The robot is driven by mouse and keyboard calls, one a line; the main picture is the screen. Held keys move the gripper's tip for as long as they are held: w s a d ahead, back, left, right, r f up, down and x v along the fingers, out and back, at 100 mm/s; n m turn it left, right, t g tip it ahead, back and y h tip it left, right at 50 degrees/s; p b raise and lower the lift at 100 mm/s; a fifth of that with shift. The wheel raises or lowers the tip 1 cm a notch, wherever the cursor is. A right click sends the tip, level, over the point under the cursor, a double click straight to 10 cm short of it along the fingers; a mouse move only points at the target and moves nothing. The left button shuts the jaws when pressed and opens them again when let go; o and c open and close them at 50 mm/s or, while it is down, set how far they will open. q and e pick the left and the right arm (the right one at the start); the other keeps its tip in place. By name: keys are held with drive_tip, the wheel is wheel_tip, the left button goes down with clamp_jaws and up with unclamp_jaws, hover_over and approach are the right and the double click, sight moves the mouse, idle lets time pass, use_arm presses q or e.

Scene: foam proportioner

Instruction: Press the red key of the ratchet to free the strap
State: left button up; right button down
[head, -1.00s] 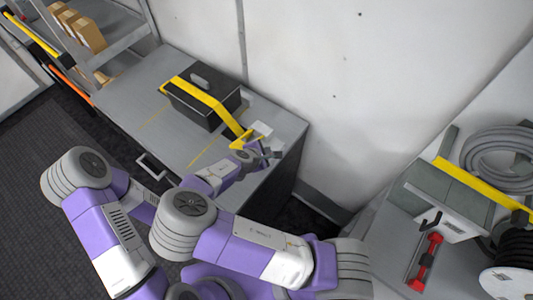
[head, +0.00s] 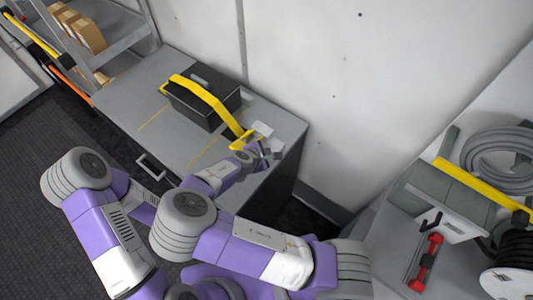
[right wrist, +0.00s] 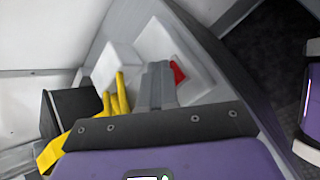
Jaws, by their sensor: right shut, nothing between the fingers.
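A black case (head: 203,103) sits on the grey cabinet top with a yellow strap (head: 205,93) over it. The strap bows loosely down to the pale ratchet (head: 262,129) near the cabinet's right end. In the right wrist view, the red key (right wrist: 178,72) shows just right of my fingertips, partly hidden behind them. My right gripper (head: 271,151) is shut and empty, with its tips at the ratchet; it also shows in the right wrist view (right wrist: 158,82). Whether the tips touch the key I cannot tell. My left gripper is not in view.
The grey cabinet top (head: 130,100) is clear left of the case. A white wall (head: 340,90) stands close behind. At the right, another surface holds a grey box (head: 445,195), a coiled hose (head: 498,155) and a red-ended tool (head: 425,262).

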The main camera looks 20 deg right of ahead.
drive_tip(key=shift+r+p, duration=0.4)
drive_tip(key=shift+r, duration=0.25)
wheel_tip(320, 180, up, 5)
drive_tip(key=p, duration=0.4)
idle(0.7)
